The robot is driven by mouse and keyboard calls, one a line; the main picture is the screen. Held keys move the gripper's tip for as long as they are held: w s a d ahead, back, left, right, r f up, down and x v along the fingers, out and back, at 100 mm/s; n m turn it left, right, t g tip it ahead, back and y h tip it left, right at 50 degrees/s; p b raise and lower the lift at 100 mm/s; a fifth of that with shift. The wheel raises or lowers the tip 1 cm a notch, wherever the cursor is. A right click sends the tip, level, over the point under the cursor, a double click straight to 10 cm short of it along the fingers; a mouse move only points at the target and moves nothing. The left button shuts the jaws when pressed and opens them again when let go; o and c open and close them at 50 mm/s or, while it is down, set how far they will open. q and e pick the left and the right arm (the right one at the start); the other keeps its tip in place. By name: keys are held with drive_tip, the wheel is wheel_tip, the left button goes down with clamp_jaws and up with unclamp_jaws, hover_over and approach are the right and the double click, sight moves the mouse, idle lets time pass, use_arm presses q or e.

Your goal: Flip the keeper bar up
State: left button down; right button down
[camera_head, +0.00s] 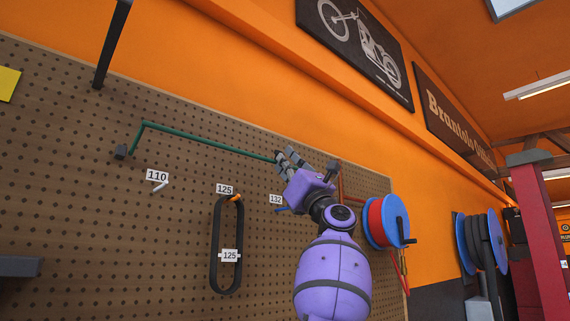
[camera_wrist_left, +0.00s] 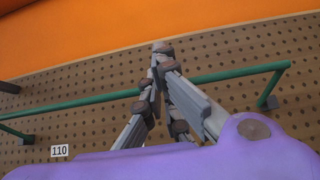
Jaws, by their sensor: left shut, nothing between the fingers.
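The keeper bar, a thin green rod (camera_head: 205,140), runs across the upper pegboard. Its left end bends down to a small dark block on the board; its right part disappears at my fingers. In the left wrist view, the green bar (camera_wrist_left: 228,75) crosses at finger height, its right end bent down to a dark block. My left gripper (camera_head: 284,157), on a purple arm, is at the bar's right part in the head view. In the left wrist view, its grey fingers (camera_wrist_left: 162,58) are closed together, with nothing between them. I cannot tell whether they touch the bar. My right gripper is not in view.
A black belt (camera_head: 215,265) hangs on an orange peg labelled 125. A white peg (camera_head: 160,186) under label 110 is bare. A blue peg shows by label 132. A blue-and-red reel (camera_head: 396,220) stands right of my arm. A dark bracket (camera_head: 113,40) juts out upper left.

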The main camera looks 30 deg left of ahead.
use_arm(q)
drive_tip(key=shift+a+r, duration=0.15)
drive_tip(key=shift+r, duration=0.3)
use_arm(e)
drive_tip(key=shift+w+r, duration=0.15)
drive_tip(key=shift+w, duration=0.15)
use_arm(q)
drive_tip(key=shift+a+r, duration=0.1)
drive_tip(key=shift+r, duration=0.2)
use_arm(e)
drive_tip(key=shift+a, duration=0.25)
use_arm(q)
drive_tip(key=shift+w+a+r, duration=0.1)
drive_tip(key=shift+r, duration=0.1)
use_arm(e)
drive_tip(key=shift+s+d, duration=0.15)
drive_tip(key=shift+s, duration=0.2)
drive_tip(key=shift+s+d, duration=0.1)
